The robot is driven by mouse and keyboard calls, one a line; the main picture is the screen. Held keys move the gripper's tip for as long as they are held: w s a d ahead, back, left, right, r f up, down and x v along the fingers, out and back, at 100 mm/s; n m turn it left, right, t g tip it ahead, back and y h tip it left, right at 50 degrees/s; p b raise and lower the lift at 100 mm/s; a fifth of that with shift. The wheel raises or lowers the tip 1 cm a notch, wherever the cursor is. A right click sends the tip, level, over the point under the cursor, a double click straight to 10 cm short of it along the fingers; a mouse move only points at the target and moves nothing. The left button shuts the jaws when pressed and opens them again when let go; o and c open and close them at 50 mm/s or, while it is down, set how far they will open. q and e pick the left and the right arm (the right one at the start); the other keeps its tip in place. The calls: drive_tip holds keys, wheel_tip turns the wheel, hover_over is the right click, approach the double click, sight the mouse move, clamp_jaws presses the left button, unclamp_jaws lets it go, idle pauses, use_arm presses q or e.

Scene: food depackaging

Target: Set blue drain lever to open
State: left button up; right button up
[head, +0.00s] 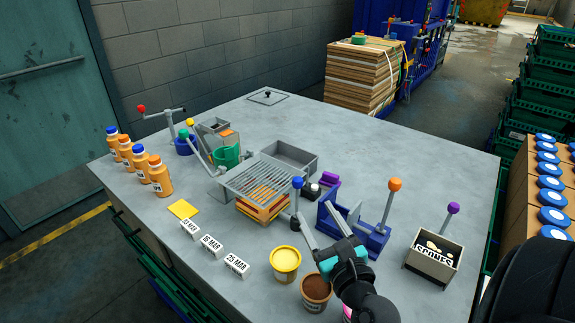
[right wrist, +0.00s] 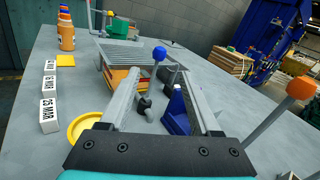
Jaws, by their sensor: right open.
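The blue drain lever is an upright grey rod with a blue ball knob (head: 297,183), beside the front right of the slatted grey rack (head: 262,182). In the right wrist view the blue knob (right wrist: 159,53) stands between my fingers in the picture, its rod leaning slightly, with a dark pivot at its foot. My right gripper (head: 318,218) is open and empty, its fingers pointing towards the lever from the front. I cannot tell whether the fingers touch the rod. My left gripper is not in view.
A blue device with an orange-knobbed lever (head: 395,184) stands close to the right of my gripper. A "STONES" box (head: 433,258) is further right. A yellow tub (head: 285,262) and a brown tub (head: 316,290) stand near my wrist. Date blocks (head: 212,246) and bottles (head: 160,178) are left.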

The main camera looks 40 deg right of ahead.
sight(300, 187)
drive_tip(key=x, duration=0.9)
drive_tip(key=shift+w+d+b, duration=0.1)
drive_tip(key=shift+w+b, duration=0.25)
drive_tip(key=shift+b, duration=0.05)
drive_tip(key=b+x, duration=0.1)
drive_tip(key=x, duration=0.2)
drive_tip(key=shift+w, duration=0.2)
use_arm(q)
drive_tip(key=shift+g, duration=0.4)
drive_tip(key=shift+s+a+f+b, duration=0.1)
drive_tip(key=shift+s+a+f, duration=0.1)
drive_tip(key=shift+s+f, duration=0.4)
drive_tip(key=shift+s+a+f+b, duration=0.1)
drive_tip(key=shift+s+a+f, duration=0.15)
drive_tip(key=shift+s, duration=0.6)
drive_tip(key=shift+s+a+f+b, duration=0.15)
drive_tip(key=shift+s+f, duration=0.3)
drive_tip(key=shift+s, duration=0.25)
use_arm(e)
drive_tip(key=shift+x, duration=0.8)
drive_tip(key=shift+c, duration=0.3)
clamp_jaws()
